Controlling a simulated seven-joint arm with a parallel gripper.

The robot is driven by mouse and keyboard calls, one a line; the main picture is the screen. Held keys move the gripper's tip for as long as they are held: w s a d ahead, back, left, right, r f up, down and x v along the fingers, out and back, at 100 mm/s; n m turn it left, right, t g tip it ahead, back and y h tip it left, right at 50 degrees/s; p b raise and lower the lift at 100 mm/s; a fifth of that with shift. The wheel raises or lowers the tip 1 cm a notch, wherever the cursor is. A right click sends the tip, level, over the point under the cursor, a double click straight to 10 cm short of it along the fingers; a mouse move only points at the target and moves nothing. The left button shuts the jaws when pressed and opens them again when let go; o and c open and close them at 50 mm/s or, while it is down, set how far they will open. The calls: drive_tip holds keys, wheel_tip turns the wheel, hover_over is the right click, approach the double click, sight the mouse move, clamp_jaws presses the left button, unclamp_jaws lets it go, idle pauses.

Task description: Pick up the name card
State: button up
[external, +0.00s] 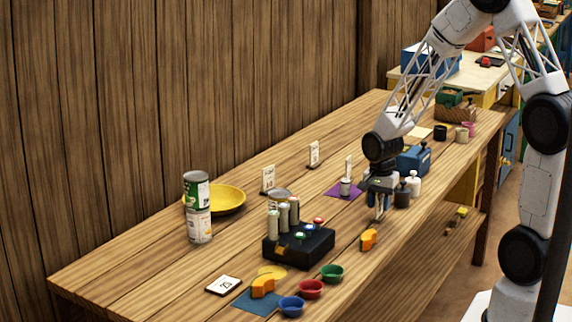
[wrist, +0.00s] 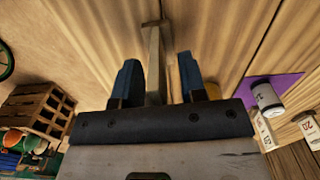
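My gripper (external: 379,212) points down over the right part of the table. In the wrist view its two dark blue fingers (wrist: 158,85) stand apart, so it is open. A narrow beige upright piece (wrist: 154,60) shows between and beyond the fingers, close to the left one; I cannot tell what it is or whether it is touched. Several white cards are in the external view: a flat one (external: 224,285) at the front, and standing ones at the back (external: 267,179), (external: 314,153) and by the purple cloth (external: 349,166). I cannot tell which is the name card.
A black box (external: 298,250) with cylinders and buttons stands left of my gripper. Dark and white weights (external: 402,194) stand close on its right, and an orange block (external: 368,239) lies in front. Small bowls (external: 311,289), cans (external: 197,208) and a yellow plate (external: 228,198) are farther left.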

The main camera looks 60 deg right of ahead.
idle(0.4)
clamp_jaws()
drive_tip(key=shift+r, duration=0.1)
drive_tip(key=shift+r, duration=0.75)
wheel_tip(320, 180, up, 2)
drive_tip(key=shift+r, duration=0.1)
drive_tip(key=s+a, duration=0.2)
drive_tip(key=s, duration=0.5)
drive_tip(key=s+a+r, duration=0.1)
drive_tip(key=s+a, duration=0.2)
drive_tip(key=s, duration=0.5)
drive_tip(key=shift+a, duration=0.15)
